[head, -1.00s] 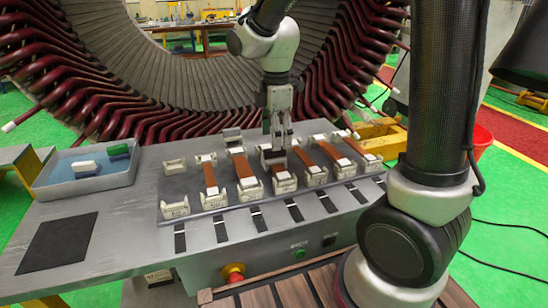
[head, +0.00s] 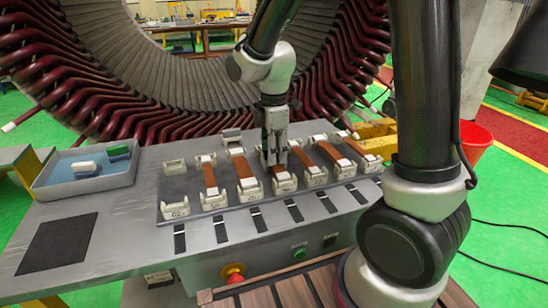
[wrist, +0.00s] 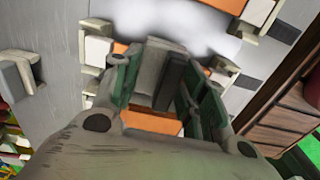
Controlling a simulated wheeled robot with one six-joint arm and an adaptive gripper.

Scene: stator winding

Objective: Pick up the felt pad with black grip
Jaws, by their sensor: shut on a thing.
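My gripper (head: 272,160) is low over the middle of the row of brown strips, fingers pointing down. In the wrist view my gripper (wrist: 165,100) has its green-grey fingers around a grey, dark-sided block, which I take to be the felt pad with black grip (wrist: 170,78). The fingers hide most of it, and its black grip cannot be made out clearly. In the head view the held thing is too small and covered to tell apart from the fingers. A brown strip (wrist: 150,122) shows beneath the fingers.
Several brown strips (head: 245,168) lie in white holders (head: 250,190) on a dark plate. Black tabs (head: 259,222) line the table's front. A blue-bottomed tray (head: 50,190) holds a white and a green block. A black mat (head: 58,243) lies front left. The large coil ring (head: 120,112) stands behind.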

